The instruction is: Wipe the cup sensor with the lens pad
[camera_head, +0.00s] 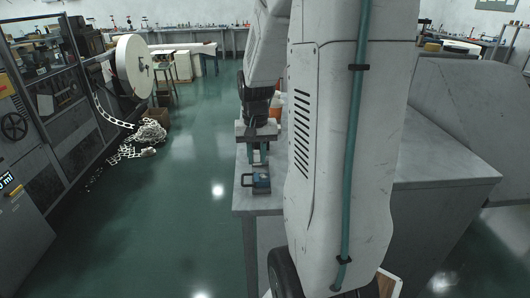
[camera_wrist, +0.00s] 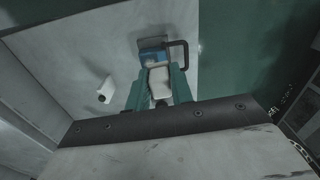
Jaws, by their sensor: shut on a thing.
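My gripper (camera_wrist: 157,73) is shut on a pale block, which I take to be the lens pad (camera_wrist: 158,82), held between its two teal fingers. In the head view my gripper (camera_head: 258,154) hangs over the near end of the grey table. I cannot tell whether the pad touches the box.
A small white cylinder (camera_wrist: 105,90) lies on the tabletop left of my fingers in the wrist view. The grey table (camera_head: 440,171) has an open left edge above green floor. A machine with a large white reel (camera_head: 134,66) and a loose white strip heap (camera_head: 149,133) stand left.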

